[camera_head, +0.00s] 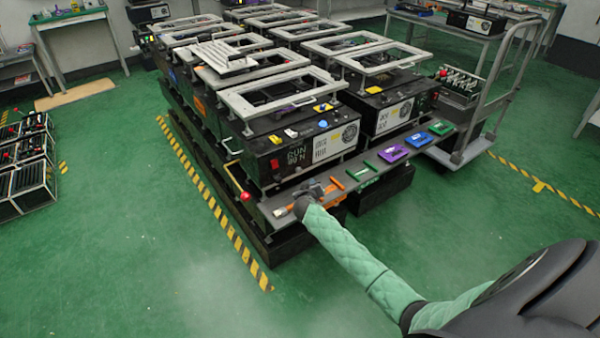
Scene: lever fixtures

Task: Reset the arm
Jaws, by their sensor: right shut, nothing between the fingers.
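My right arm, in a green quilted sleeve, reaches in from the lower right. Its dark right gripper (312,191) is at the front ledge of the black machine bank, small and partly hidden by the wrist. It appears shut, and no held object shows. A lever with a yellow arm and a red ball knob (245,196) sticks out at the front left corner of the bank, to the left of the gripper and apart from it. My left gripper is not in view.
The ledge (345,186) carries orange, green and purple pieces, including a purple one (393,153). Black machines with grey top frames (250,105) fill the centre. A grey trolley (470,145) stands at the right. Green floor lies open at the left front, beyond yellow-black tape (212,203).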

